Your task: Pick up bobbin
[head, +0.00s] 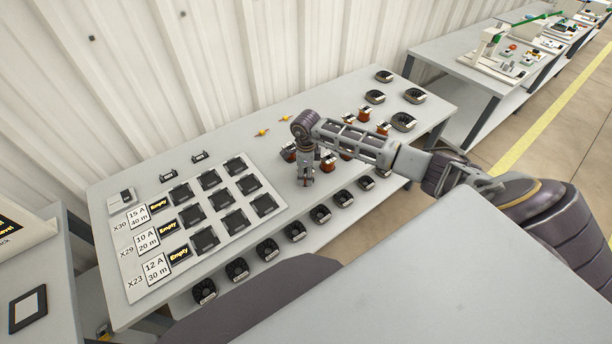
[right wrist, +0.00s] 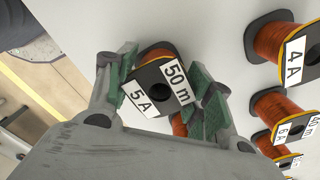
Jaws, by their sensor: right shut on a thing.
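My right gripper (head: 306,180) points down over the table, beside the group of copper-wire bobbins. In the right wrist view, its two green-padded fingers (right wrist: 163,92) are shut on a bobbin (right wrist: 158,84) with a black flange and labels reading 5 A and 50 m. Copper winding shows just behind that flange. In the head view I cannot clearly make out the held bobbin at the gripper. Other copper bobbins stand close by, one labelled 4 A (right wrist: 279,40) and one labelled 6 A (right wrist: 275,110). My left gripper is not in view.
A white board (head: 253,186) with rows of black square pads and "Empty" labels lies left of the gripper. Black round parts (head: 295,231) line the near side. More black parts (head: 404,122) sit at the right end. Two small yellow pieces (head: 262,133) lie behind.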

